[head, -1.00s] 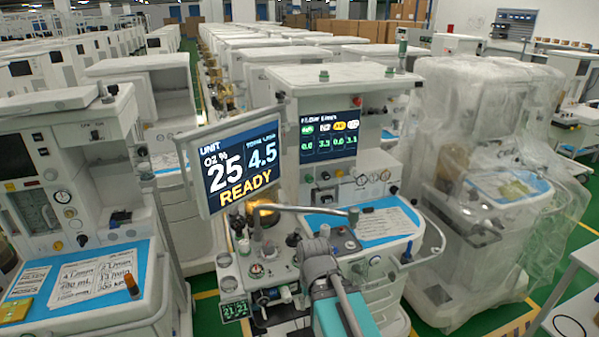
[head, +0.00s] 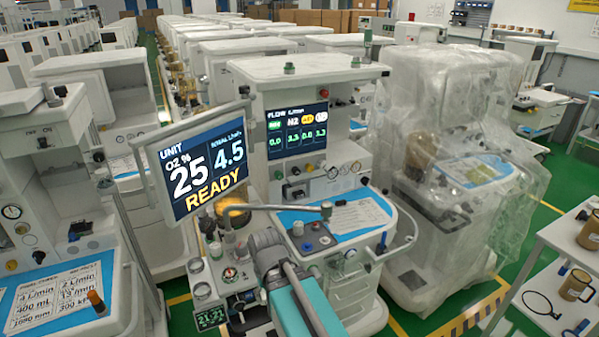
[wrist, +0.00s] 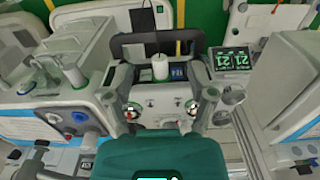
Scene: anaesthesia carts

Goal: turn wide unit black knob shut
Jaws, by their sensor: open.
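The middle anaesthesia unit (head: 330,68) has a tilted "READY" screen and a second flow screen. I cannot tell which black knob the task names, or how far either is turned. My grey wrist and teal arm cover part of the deck in the head view. In the wrist view, my gripper (wrist: 165,95) is open and empty, its fingers spread either side of a white panel (wrist: 160,107) with small fittings.
The left unit (head: 15,105) stands close by, with a blue tray top. A plastic-covered unit (head: 460,100) stands at the right. A white shelf table (head: 548,222) with brown mugs is at the far right. Green floor shows between them.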

